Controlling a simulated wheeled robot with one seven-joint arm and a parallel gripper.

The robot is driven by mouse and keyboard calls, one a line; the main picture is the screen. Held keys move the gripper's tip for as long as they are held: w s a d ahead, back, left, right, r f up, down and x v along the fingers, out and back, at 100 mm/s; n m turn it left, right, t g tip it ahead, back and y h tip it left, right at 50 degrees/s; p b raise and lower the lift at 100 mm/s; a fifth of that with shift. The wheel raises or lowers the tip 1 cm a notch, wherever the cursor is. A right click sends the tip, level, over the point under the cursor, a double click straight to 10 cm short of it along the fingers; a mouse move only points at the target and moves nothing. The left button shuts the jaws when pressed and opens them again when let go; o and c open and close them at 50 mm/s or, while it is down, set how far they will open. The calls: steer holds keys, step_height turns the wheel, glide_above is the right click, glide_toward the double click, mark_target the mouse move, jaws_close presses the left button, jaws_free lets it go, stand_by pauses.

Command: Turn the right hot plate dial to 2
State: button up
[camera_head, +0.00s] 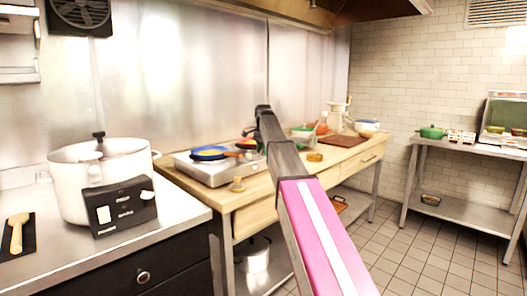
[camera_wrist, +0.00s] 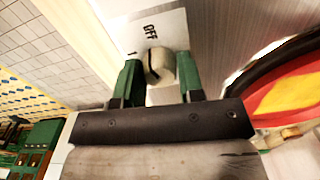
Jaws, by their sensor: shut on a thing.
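The hot plate (camera_head: 205,172) is a flat silver unit on the wooden table, with a blue pan (camera_head: 208,154) on its left and a red pan (camera_head: 246,143) on its right. In the wrist view a round cream dial (camera_wrist: 160,66) sits on a light panel (camera_wrist: 172,22) with the label "OFF" above it. My gripper (camera_wrist: 159,72) has its two green fingers on either side of this dial, shut on it. A dark line shows on the dial, but I cannot tell its setting.
The red pan's rim and yellow contents (camera_wrist: 285,95) are close to the right of my gripper. A white pot (camera_head: 95,180) with a black control box stands on the left counter. The wooden table (camera_head: 262,190) holds bowls and a board (camera_head: 342,141) farther right.

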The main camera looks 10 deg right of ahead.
steer(key=n, duration=0.4)
steer(key=shift+n, duration=0.4)
steer(key=n, duration=1)
steer(key=shift+n, duration=2.7)
steer(key=o, duration=0.9)
step_height(320, 180, up, 11)
steer(key=shift+f, duration=0.1)
